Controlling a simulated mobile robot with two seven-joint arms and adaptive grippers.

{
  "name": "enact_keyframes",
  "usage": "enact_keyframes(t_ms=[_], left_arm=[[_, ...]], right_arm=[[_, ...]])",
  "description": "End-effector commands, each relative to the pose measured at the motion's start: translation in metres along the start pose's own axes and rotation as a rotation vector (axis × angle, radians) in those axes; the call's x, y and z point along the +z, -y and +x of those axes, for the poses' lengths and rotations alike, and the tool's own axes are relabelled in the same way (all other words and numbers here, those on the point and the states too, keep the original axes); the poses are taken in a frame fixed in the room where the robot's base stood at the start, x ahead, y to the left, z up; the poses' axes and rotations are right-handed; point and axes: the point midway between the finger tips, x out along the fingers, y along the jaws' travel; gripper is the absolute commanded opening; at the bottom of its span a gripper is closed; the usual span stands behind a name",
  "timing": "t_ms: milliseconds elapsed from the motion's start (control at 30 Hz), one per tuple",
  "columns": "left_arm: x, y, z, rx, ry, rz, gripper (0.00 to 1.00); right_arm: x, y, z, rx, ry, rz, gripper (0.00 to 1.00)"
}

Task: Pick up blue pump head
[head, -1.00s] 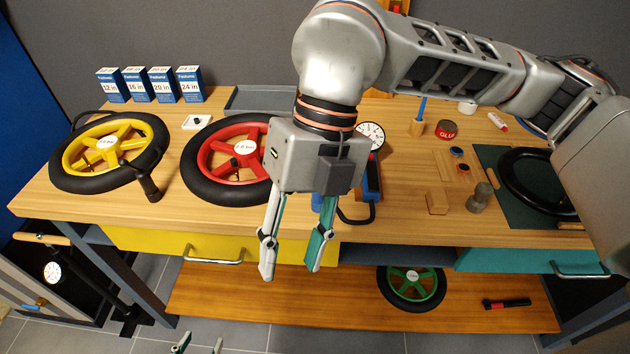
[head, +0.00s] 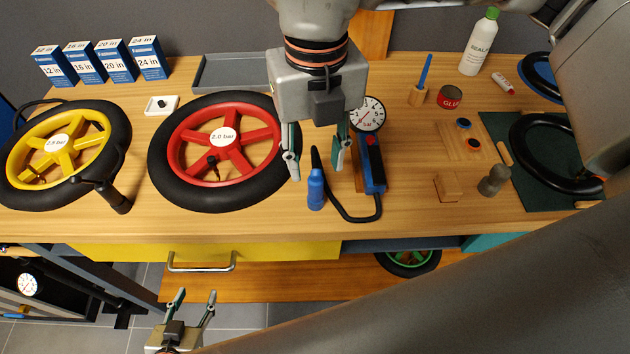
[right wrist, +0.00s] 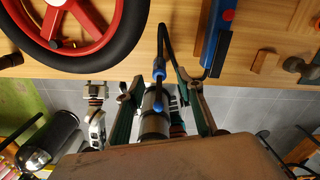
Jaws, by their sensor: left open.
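The blue pump head (head: 316,190) stands near the front of the bench, at the end of a black hose from the blue pump (head: 373,168) with its dial gauge (head: 367,113). My right gripper (head: 316,163) hangs over the bench just behind the pump head in the head view, fingers apart and nothing held. In the right wrist view the pump head (right wrist: 159,68) shows beyond the open fingers of the right gripper (right wrist: 160,90), roughly centred between them. My left gripper (head: 191,296) is open and empty, low in front of the bench, below the yellow drawer.
A red-spoked wheel (head: 222,137) lies left of the pump head, close to my right gripper. A yellow-spoked wheel (head: 60,145) lies further left. A wooden block (head: 446,187) and grey weight (head: 494,180) are to the right. The front bench strip is clear.

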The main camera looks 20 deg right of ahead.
Motion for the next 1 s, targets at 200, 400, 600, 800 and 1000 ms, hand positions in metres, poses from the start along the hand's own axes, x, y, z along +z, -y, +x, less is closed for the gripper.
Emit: enact_keyframes(t_ms=[200, 400, 600, 800, 1000], left_arm=[[-0.011, 0.002, -0.004, -0.002, -0.01, 0.001, 0.45], [-0.02, 0.004, -0.003, -0.005, -0.023, 0.002, 0.45], [-0.021, 0.004, -0.003, -0.005, -0.026, 0.002, 0.45], [-0.021, 0.004, -0.003, -0.005, -0.026, 0.002, 0.45], [-0.019, 0.004, -0.003, -0.005, -0.022, 0.002, 0.45]], right_arm=[[-0.008, -0.002, 0.03, 0.0, -0.004, -0.001, 0.37], [-0.007, -0.002, 0.046, 0.001, -0.002, -0.002, 0.37], [-0.007, -0.002, 0.046, 0.001, -0.001, -0.001, 0.37], [-0.007, -0.002, 0.046, 0.001, -0.001, -0.001, 0.0], [-0.007, -0.002, 0.046, 0.001, 0.0, -0.001, 0.0]])
